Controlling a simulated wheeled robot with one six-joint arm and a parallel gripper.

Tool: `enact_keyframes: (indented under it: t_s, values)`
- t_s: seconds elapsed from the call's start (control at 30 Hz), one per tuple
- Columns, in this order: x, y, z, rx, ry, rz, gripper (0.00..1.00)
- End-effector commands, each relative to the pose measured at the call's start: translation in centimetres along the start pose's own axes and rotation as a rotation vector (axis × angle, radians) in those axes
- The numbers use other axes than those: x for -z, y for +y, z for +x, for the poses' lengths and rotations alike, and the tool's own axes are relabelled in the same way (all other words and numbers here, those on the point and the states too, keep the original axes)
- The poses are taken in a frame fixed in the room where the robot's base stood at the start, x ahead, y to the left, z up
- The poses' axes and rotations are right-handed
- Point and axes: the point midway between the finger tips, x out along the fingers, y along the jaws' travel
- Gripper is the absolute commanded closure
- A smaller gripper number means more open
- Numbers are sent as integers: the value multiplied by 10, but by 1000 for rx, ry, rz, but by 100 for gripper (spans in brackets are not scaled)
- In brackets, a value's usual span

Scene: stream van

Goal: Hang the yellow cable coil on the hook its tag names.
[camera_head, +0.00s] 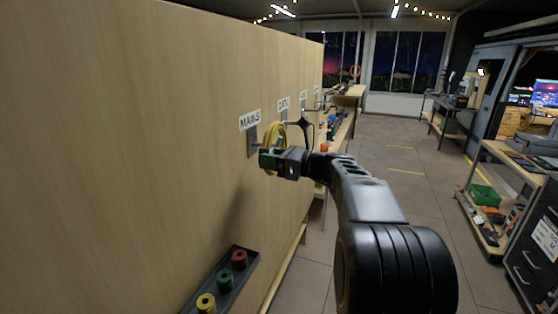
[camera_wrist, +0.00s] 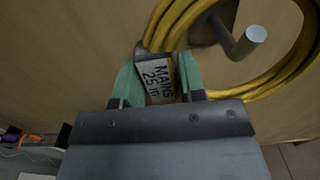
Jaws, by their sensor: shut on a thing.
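The yellow cable coil (camera_head: 272,137) is held up at the wooden wall, just below the MAINS sign (camera_head: 250,120). In the wrist view the yellow coil (camera_wrist: 284,84) is a large loop, and its tag (camera_wrist: 157,78) reads "MAINS 25 m". My gripper (camera_head: 268,159) is shut on the coil at its tag; its green fingers (camera_wrist: 160,82) stand either side of the tag. A grey hook peg (camera_wrist: 253,38) shows inside the loop, its end toward the camera. I cannot tell whether the cable rests on the peg. The MAINS hook's backplate (camera_head: 251,142) is partly beside the coil.
More signed hooks continue along the wall, including a DATA sign (camera_head: 283,103); a dark item (camera_head: 305,124) hangs further along. A ledge with coloured spools (camera_head: 239,260) sits low on the wall in front. The aisle floor (camera_head: 400,150) to the right is clear.

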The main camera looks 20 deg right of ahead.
Motion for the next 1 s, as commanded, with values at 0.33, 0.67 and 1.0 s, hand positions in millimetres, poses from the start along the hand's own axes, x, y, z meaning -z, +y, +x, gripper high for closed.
enact_keyframes:
  t_s: [0.33, 0.67, 1.0]
  values:
    - [-2, 1, 28, -2, -2, -3, 100]
    - [19, 0, 29, 1, -2, -3, 100]
    - [27, 0, 29, 0, -2, -3, 100]
